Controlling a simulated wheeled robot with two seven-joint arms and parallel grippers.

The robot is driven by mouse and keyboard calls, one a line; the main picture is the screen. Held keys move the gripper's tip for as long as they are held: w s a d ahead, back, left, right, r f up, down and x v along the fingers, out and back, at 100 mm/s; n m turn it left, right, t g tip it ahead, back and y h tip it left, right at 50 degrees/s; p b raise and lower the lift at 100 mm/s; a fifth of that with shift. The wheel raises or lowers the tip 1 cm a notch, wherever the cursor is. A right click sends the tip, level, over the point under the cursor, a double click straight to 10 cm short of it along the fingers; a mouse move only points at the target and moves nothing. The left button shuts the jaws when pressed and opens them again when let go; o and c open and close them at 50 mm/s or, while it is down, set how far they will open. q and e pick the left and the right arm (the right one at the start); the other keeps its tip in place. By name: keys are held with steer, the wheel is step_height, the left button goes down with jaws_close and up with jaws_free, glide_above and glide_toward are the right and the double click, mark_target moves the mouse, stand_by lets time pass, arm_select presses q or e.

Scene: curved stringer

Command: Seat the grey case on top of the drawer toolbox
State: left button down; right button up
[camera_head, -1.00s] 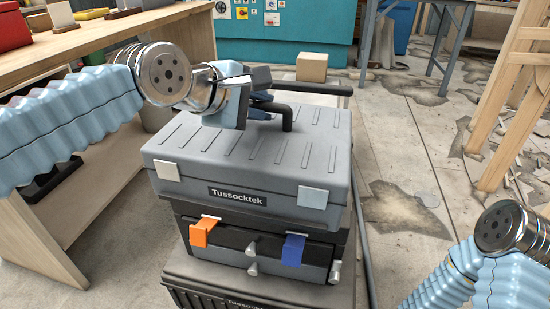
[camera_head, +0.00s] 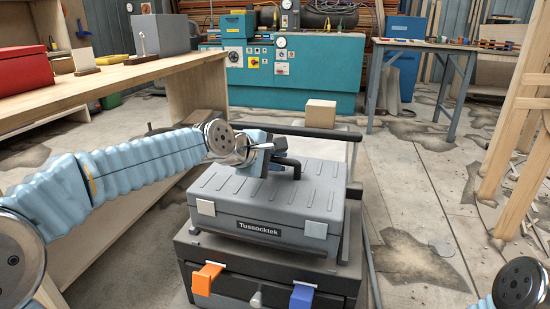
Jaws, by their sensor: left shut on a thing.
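The grey case (camera_head: 262,210), labelled Tussocktek with two pale latches, is level over the drawer toolbox (camera_head: 230,268). The toolbox is dark grey and black, with an orange latch (camera_head: 206,278) and a blue latch (camera_head: 302,297) on its front. My left gripper (camera_head: 282,166) is shut on the case's black handle, at the top of the case. The fingertips are partly hidden by the gripper body. I cannot tell whether the case touches the toolbox all round. My right arm shows at the bottom right corner, but its gripper is out of view.
A black push bar (camera_head: 312,132) on a pale post stands behind the case. A cardboard box (camera_head: 320,113) is beyond it. A wooden workbench (camera_head: 120,80) is at left, and a wooden frame (camera_head: 520,150) at right. Cracked floor to the right is mostly clear.

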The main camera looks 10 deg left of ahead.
mark_target(277, 174)
arm_select(q)
steer(key=shift+w+f+b, duration=0.25)
steer(key=shift+f+b, duration=0.15)
steer(key=shift+f, duration=0.55)
steer(key=shift+w+f+b, duration=0.2)
steer(key=shift+f+b, duration=0.15)
steer(key=shift+f, duration=0.6)
steer(key=c, duration=1)
jaws_free()
steer(key=shift+f, duration=0.15)
steer(key=shift+o, duration=0.2)
steer(key=shift+s, duration=0.1)
steer(key=v, duration=1.2)
